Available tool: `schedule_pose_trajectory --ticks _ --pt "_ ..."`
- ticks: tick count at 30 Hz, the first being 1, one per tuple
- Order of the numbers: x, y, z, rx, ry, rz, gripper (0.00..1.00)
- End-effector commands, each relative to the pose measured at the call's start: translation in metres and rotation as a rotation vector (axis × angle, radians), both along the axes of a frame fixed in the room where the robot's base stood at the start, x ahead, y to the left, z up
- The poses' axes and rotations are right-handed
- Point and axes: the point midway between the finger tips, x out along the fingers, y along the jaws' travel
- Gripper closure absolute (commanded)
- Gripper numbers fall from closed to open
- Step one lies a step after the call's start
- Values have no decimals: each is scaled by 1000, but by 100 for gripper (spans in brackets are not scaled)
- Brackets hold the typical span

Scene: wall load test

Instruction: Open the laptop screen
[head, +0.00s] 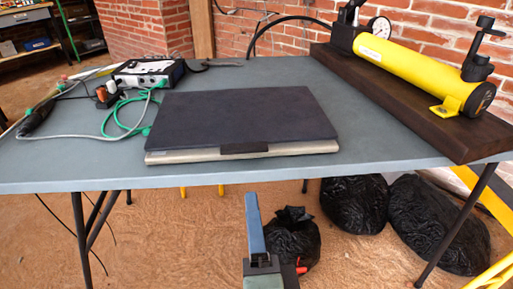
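The laptop (240,118) lies shut on the grey table (375,150), near its front edge and a little left of the middle. Its dark lid lies flat over a light base. The base's front edge faces me, with a dark strip at the middle of that edge. I see no gap between lid and base.
A yellow cylinder (415,70) on a dark wooden board (395,95) fills the table's right side. A small device (148,72) and tangled cables (118,118) lie left.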

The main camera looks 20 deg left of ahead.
Motion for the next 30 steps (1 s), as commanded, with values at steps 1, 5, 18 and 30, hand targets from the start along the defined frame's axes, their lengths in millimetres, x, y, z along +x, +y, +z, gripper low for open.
schedule_pose_trajectory --ticks 1,5,18,30 --pt "4 3 -1 1 -4 2 72" --pt "19 10 0 0 -6 1 72" --pt "81 40 -1 -3 -6 0 72" --pt "111 54 0 -3 -4 -1 72"
